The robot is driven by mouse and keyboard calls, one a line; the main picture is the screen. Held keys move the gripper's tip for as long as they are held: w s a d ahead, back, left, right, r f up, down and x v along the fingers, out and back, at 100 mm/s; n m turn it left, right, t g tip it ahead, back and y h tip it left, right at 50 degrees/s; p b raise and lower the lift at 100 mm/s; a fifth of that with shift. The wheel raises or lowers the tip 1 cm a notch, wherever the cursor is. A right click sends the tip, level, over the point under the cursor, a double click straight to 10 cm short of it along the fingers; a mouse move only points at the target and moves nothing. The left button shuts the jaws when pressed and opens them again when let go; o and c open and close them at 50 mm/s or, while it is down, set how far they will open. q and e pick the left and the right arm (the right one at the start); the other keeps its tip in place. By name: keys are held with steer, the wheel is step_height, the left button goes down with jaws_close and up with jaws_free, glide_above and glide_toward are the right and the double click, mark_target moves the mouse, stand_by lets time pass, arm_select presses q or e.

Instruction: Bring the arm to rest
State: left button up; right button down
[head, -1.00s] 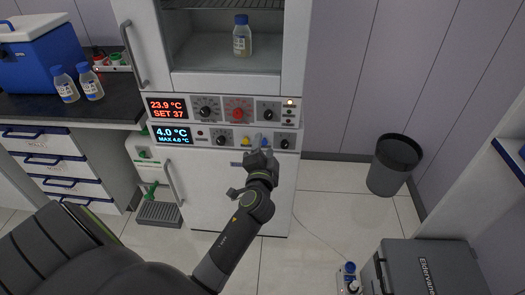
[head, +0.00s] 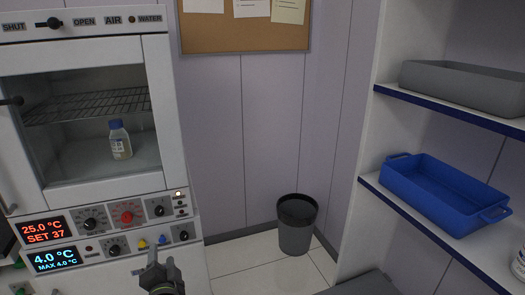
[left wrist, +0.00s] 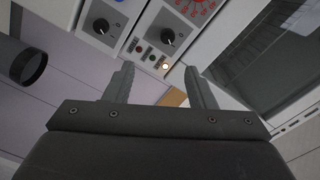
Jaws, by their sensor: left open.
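My left gripper (head: 158,268) shows at the bottom of the head view, in front of the lower control panel of the white incubator (head: 157,75). In the left wrist view its two fingers (left wrist: 160,88) are apart with nothing between them. The incubator's knobs and a lit lamp show beyond the fingers there. The gripper looks clear of the panel, though the exact gap cannot be told. My right gripper is not in view.
A bottle with a blue cap (head: 120,140) stands inside the incubator. The upper display (head: 45,231) reads 25.0 °C, SET 37. A dark bin (head: 297,224) stands on the floor. Shelves at right hold a blue tray (head: 440,192) and a grey tray (head: 465,86).

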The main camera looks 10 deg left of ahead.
arm_select(q)
steer(key=s+d+f+n+g+h, duration=0.15)
steer(key=s+f+g, duration=0.4)
steer(key=f, duration=1.05)
steer(key=s+f+g+h, duration=0.25)
steer(key=s+f, duration=0.55)
steer(key=f, duration=0.9)
steer(key=s+f+n+g+h, duration=0.1)
steer(key=s+f+n+g, duration=0.1)
steer(key=s+f, duration=0.4)
steer(key=s+f+n+g+h, duration=0.1)
steer(key=s+f, duration=0.5)
steer(key=s, duration=1.1)
steer(key=s+d+f+n+g+h, duration=0.1)
steer(key=s+f+n+g, duration=0.1)
steer(key=s+f, duration=0.4)
steer(key=s+g, duration=0.1)
steer(key=s, duration=0.4)
steer(key=shift+s+n, duration=0.15)
steer(key=shift+n, duration=0.2)
steer(key=shift+f, duration=0.1)
